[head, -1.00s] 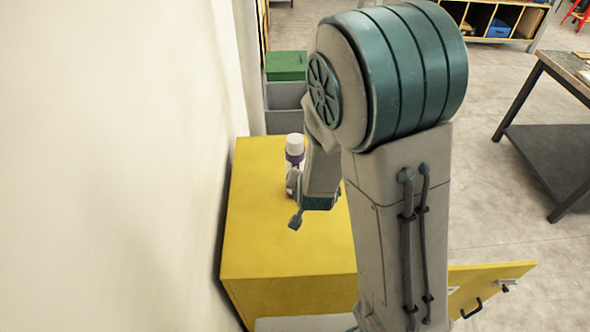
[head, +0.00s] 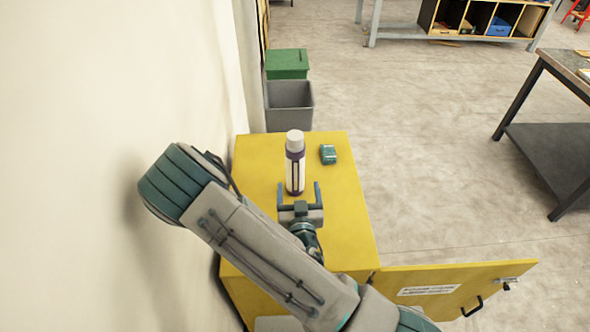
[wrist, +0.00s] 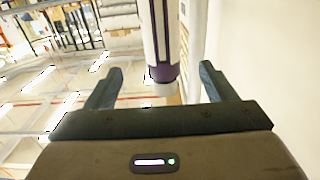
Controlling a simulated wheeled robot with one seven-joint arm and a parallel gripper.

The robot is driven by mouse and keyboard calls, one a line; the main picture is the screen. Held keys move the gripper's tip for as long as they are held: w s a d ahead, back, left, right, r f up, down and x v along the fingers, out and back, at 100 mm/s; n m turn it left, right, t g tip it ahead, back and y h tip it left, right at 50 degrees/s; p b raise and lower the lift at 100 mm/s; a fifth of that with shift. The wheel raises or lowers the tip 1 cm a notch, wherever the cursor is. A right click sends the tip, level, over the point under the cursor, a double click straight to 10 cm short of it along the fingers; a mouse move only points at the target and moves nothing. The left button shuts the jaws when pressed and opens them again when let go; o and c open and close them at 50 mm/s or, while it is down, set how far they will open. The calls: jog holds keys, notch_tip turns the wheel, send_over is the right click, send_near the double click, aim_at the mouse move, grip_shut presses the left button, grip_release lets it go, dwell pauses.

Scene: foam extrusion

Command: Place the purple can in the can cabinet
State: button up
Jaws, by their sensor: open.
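The purple can (head: 295,172) is a tall white-and-purple spray can with a white cap. It stands upright on top of the yellow cabinet (head: 250,235). My gripper (head: 300,185) is open on the near side of the can, its fingers pointing at it. The cabinet's yellow door (head: 455,285) stands open to the right, with a label and a black handle. The cabinet's inside is hidden.
A small teal object (head: 328,154) lies on the cabinet top, right of the can. A wall (head: 120,80) runs close along the left. A grey bin (head: 290,103) and a green box (head: 287,64) stand behind the cabinet. The floor to the right is clear up to a dark table (head: 555,140).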

aim_at(297, 166)
jog(key=w, duration=0.7)
jog(key=shift+w+b, duration=0.1)
jog(key=shift+b, duration=0.25)
jog(key=w+p, duration=0.2)
jog(key=w, duration=0.4)
jog(key=shift+w+a, duration=0.2)
jog(key=c, duration=1.5)
jog(key=shift+c, duration=0.4)
